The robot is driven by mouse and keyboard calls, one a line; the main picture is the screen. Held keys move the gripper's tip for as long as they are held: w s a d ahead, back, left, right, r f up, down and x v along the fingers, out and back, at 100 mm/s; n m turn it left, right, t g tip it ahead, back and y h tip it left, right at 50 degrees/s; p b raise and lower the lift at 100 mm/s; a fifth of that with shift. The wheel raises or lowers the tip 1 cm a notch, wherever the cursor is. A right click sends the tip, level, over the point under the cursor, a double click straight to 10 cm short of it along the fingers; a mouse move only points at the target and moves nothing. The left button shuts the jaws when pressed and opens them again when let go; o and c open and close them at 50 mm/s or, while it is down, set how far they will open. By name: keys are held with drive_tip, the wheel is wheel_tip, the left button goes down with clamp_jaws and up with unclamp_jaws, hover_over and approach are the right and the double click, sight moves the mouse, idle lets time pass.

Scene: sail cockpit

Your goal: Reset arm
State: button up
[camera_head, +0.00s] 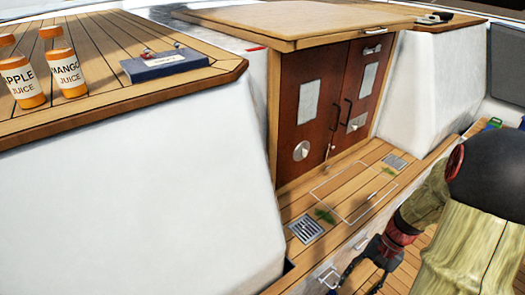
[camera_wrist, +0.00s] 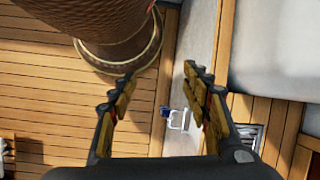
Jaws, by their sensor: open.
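My arm shows at the right of the head view, bent, with its lower part reaching down to the left over the deck. My gripper (camera_head: 359,284) is at its end, near the bottom edge, low beside the white face of the wooden step. In the wrist view my gripper (camera_wrist: 159,76) shows both fingers spread apart with a clear gap. Nothing is between the fingers. Plank floor and a white wall strip lie beyond them.
Brown double doors (camera_head: 326,105) stand behind the wooden step (camera_head: 345,180). Apple juice (camera_head: 22,82), mango juice (camera_head: 66,72) and a blue book (camera_head: 165,65) rest on the left bench. A small handle (camera_wrist: 177,119) shows on the white strip. A floor grate (camera_head: 306,229) lies in the step.

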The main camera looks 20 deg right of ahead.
drive_tip(key=a+r+n+t+h+p, duration=0.1)
drive_tip(key=a+r+n+t, duration=0.1)
drive_tip(key=a+r, duration=0.4)
drive_tip(key=a+r+n+t+h+p, duration=0.1)
drive_tip(key=a+r+n, duration=0.4)
drive_tip(key=r, duration=0.9)
drive_tip(key=a+r+n+t+h+p, duration=0.1)
drive_tip(key=a+r+n+t+h, duration=0.2)
drive_tip(key=a+r, duration=0.4)
wheel_tip(320, 180, up, 3)
drive_tip(key=shift+s+a+r+n+t+p, duration=0.15)
drive_tip(key=shift+s+a+n+t+p, duration=0.1)
drive_tip(key=shift+a+n+t+p, duration=0.25)
drive_tip(key=shift+d, duration=0.1)
